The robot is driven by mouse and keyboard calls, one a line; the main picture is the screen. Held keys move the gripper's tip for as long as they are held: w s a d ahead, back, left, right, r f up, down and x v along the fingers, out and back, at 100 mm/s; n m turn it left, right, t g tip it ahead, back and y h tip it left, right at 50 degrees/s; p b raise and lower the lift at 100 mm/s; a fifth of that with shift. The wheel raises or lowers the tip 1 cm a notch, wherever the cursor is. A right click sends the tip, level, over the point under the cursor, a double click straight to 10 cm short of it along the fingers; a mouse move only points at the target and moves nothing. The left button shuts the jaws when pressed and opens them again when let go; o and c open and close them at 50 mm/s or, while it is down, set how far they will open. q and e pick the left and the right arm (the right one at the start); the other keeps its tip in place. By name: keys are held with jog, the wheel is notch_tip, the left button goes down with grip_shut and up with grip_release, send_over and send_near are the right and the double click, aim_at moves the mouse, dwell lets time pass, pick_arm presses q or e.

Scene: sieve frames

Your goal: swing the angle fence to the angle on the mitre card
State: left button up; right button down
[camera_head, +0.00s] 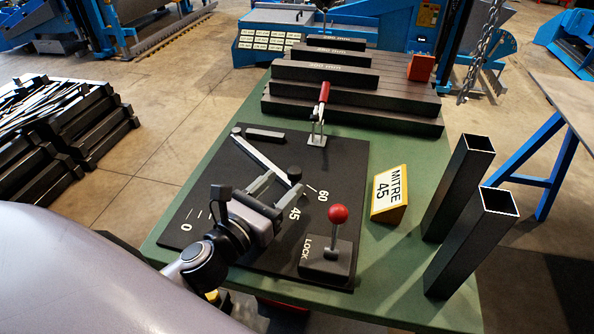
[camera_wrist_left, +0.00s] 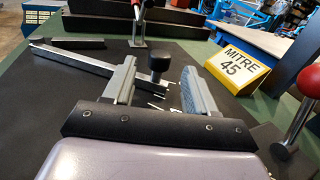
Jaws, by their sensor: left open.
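The angle fence (camera_head: 264,158) is a silver bar on a black board (camera_head: 345,185), running from a pivot at the back left toward the 45 and 60 marks. My gripper hides part of the scale, so its exact angle cannot be told. A black knob (camera_head: 294,173) stands near its free end. My left gripper (camera_head: 283,185) is open at that end; in the left wrist view the knob (camera_wrist_left: 158,62) shows between the fingers with gaps on both sides. The mitre card (camera_head: 389,193) reads "MITRE 45". My right gripper is not in view.
A red-ball lever (camera_head: 338,214) stands on a block marked LOCK at the board's front right. A red-handled clamp (camera_head: 319,118) stands behind the fence. Two upright square tubes (camera_head: 457,190) are at the right of the green table (camera_head: 405,252). Dark steel bars (camera_head: 350,105) lie at the back.

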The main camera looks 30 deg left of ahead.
aim_at(290, 177)
pick_arm(q)
jog(key=shift+w+d, duration=0.15)
jog(key=shift+w, duration=1.25)
jog(key=shift+w+d, duration=0.1)
jog(key=shift+w, duration=1.3)
grip_shut()
